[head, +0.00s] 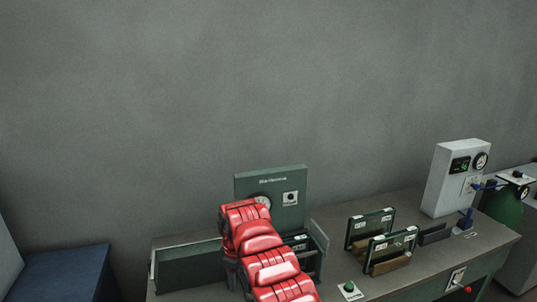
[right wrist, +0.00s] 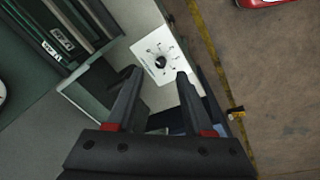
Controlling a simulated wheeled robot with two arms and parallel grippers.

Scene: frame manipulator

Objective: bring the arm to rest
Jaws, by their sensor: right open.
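My right arm's red links (head: 265,252) rise from the bottom of the head view and stand in front of the green machine (head: 290,190) on the workbench. In the right wrist view my right gripper (right wrist: 157,73) is open, its two dark fingers apart with nothing between them. Its fingertips appear over a white plate with a black knob (right wrist: 161,62); I cannot tell how far away the plate is. In the head view this gripper's fingers are hidden by the arm. My left gripper is in neither view.
A blue cabinet (head: 60,273) stands at left. The right wrist view shows floor with a yellow line (right wrist: 205,50).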

